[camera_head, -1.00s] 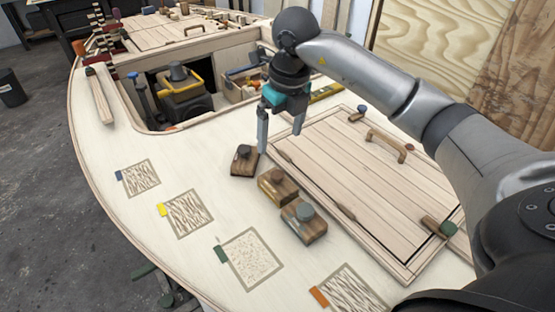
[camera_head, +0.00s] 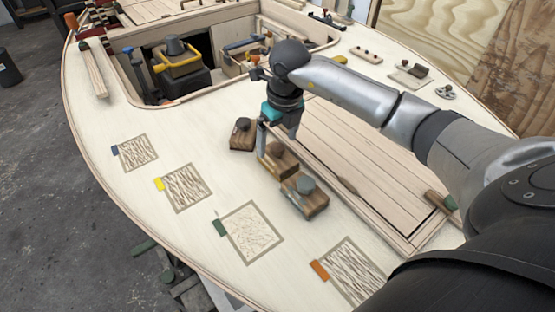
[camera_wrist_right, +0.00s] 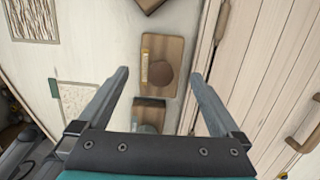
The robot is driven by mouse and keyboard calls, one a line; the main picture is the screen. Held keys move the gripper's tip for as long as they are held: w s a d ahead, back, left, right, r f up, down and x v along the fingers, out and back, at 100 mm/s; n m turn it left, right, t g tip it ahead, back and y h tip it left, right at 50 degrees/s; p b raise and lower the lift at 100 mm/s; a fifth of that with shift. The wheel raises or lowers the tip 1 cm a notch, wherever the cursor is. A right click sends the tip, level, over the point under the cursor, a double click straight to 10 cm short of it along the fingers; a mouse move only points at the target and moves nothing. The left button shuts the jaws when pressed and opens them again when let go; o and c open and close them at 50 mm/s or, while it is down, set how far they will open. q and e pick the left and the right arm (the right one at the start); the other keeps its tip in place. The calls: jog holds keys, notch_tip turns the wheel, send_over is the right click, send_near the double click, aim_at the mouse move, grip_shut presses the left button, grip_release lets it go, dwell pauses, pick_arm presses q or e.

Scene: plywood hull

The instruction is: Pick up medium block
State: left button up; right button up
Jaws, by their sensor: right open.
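Three wooden blocks with round knobs stand in a row on the pale plywood deck. The medium block (camera_head: 279,166) is the middle one, between the small block (camera_head: 241,137) and the large block (camera_head: 304,197). My right gripper (camera_head: 277,146) points down over the medium block, its fingers open and partly covering it. In the right wrist view, the medium block (camera_wrist_right: 161,50) with its brown knob shows between and just beyond the open fingertips (camera_wrist_right: 159,75). The large block (camera_wrist_right: 150,112) shows below it there, partly hidden. My left gripper is not in view.
Patterned squares with blue, yellow, green and orange tabs (camera_head: 319,270) lie on the deck to the left and front. A planked hatch (camera_head: 365,165) is close at the right of the blocks. An open well with a dark, yellow-handled item (camera_head: 180,68) lies behind.

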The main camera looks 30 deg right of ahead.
aim_at(278, 147)
notch_tip(278, 147, down, 3)
jog(key=shift+b, duration=0.3)
jog(key=shift+w+f, duration=0.1)
jog(key=shift+f, duration=0.2)
jog(key=c, duration=0.6)
jog(key=shift+r, duration=0.1)
jog(key=c, duration=0.8)
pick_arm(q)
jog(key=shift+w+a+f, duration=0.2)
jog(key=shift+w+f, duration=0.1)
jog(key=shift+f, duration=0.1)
